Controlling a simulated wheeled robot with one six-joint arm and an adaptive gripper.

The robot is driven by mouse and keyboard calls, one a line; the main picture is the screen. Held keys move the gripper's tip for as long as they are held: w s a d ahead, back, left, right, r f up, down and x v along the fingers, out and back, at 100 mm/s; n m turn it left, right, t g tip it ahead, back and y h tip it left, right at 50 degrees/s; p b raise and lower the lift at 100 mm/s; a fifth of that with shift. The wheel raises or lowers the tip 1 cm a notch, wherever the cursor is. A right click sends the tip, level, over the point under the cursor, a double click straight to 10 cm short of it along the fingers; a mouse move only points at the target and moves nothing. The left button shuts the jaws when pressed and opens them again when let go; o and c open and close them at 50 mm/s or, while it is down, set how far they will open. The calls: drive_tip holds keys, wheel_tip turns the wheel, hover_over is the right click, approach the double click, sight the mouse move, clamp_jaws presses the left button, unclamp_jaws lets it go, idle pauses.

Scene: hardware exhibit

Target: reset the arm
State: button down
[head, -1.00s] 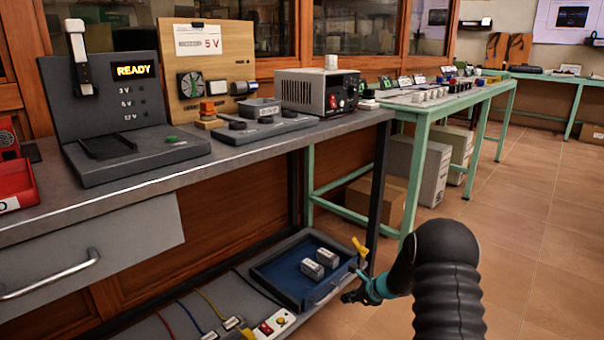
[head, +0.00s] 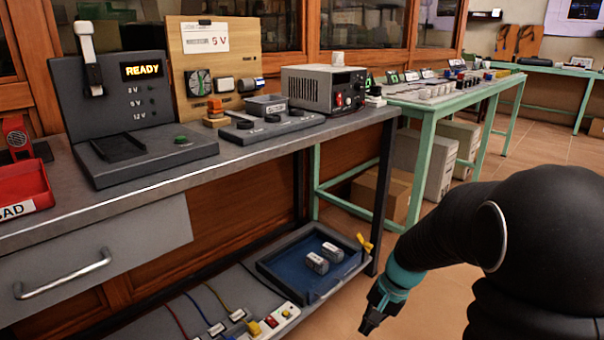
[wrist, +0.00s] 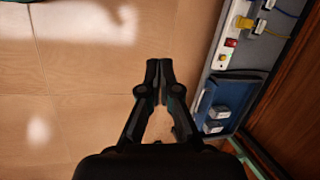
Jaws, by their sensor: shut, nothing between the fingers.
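My gripper (head: 369,323) hangs at the end of my dark arm in the lower right of the head view, pointing down over the tiled floor. In the wrist view my gripper (wrist: 159,64) is shut, its fingertips together with nothing between them. It is beside the low shelf and its blue tray, apart from both.
A blue-lined tray (head: 284,272) with two small grey blocks lies on the low shelf, near a power strip (head: 277,321) and cables. The grey workbench (head: 256,152) holds a READY test stand (head: 143,148), a power supply (head: 323,88) and a red bin (head: 18,188). Open floor lies right.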

drive_tip(key=s+r+n+t+h+p, duration=0.1)
drive_tip(key=s+r+n+t+p, duration=0.1)
drive_tip(key=s+r, duration=0.7)
drive_tip(key=s+r+n+t+h+p, duration=0.2)
drive_tip(key=s+r+n+t+p, duration=0.1)
drive_tip(key=s+r, duration=0.6)
wheel_tip(320, 180, up, 5)
drive_tip(key=shift+d+f+n+t+h+p, duration=0.1)
drive_tip(key=shift+d+n+t+h+p, duration=0.25)
drive_tip(key=shift+n, duration=0.35)
